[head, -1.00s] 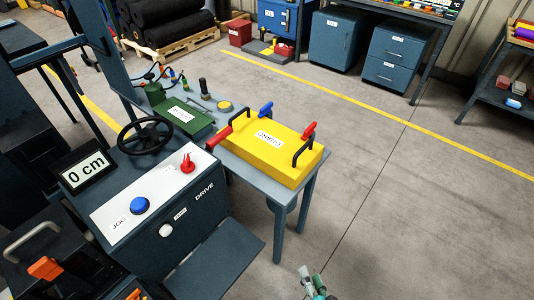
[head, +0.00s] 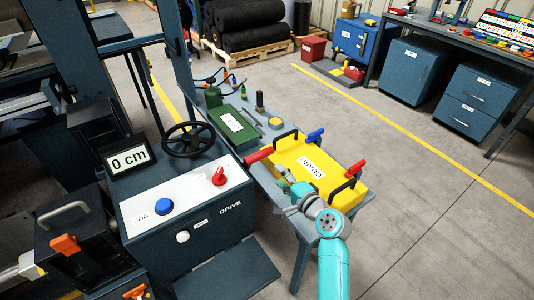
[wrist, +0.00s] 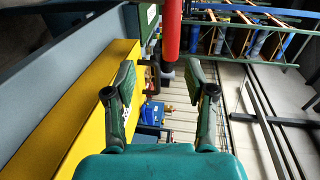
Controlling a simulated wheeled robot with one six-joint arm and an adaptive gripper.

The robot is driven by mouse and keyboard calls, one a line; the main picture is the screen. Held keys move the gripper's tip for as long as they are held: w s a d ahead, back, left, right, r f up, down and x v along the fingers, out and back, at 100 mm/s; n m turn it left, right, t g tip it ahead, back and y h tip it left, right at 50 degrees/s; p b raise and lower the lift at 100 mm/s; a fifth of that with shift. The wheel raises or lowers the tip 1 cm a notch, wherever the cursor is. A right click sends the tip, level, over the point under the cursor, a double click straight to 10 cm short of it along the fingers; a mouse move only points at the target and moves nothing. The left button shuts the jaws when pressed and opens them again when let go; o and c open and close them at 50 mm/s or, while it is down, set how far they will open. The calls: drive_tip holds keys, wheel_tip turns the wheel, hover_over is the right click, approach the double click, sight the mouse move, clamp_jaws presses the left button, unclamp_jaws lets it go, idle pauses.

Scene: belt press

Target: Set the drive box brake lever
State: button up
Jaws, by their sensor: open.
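The drive box (head: 188,218) stands in the middle of the head view. A red-gripped lever (head: 259,155) sticks out at its back right corner, beside the yellow guard; I take it for the brake lever. Its red grip also shows in the wrist view (wrist: 171,30), at the top and a little right of centre, beyond my fingertips. My gripper (head: 284,180) is in front of the guard, to the right of and nearer than the lever. In the wrist view my gripper (wrist: 161,78) is open, with nothing between its fingers.
The yellow guard (head: 312,170), with black handles and red and blue levers, lies on the grey bench close to my gripper. The drive box also carries a red knob (head: 219,176), a blue button (head: 164,206) and a black handwheel (head: 188,140). Floor at right is clear.

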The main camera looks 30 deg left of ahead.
sight(263, 157)
drive_tip(key=shift+g, duration=0.3)
drive_tip(key=x, duration=0.4)
drive_tip(key=r+x, duration=0.1)
drive_tip(key=x, duration=0.3)
drive_tip(key=r+x, duration=0.1)
drive_tip(key=x, duration=0.2)
drive_tip(key=shift+w+a+f, duration=0.1)
drive_tip(key=shift+w+a, duration=0.15)
drive_tip(key=shift+a, duration=0.3)
clamp_jaws()
